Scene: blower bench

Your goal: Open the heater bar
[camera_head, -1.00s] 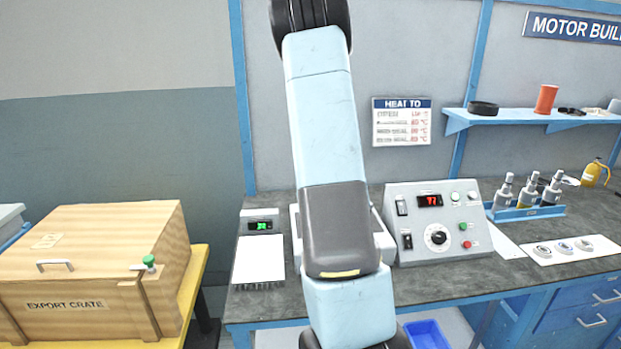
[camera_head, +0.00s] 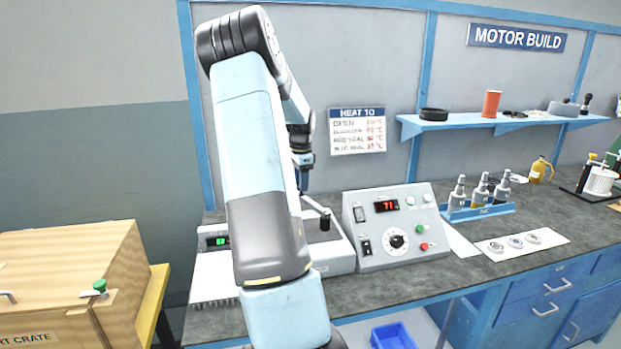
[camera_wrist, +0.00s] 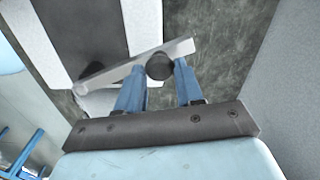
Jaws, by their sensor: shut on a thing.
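The heater (camera_head: 340,262), a pale housing with a dark top plate, stands on the bench beside the control box, partly hidden by my arm in the head view. Its pale grey bar (camera_head: 316,205) is raised above the top, with a dark upright cylinder (camera_head: 325,221) at its near end. My gripper (camera_head: 303,188) points down at the bar's far end. In the wrist view the bar (camera_wrist: 118,78) lies slantwise across the fingers. My gripper (camera_wrist: 160,82) is shut on the bar's round black knob (camera_wrist: 159,66), with a blue finger on each side.
A control box (camera_head: 395,226) with a red display stands right of the heater. A wooden crate (camera_head: 70,265) is at left. A shelf (camera_head: 490,122) hangs behind.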

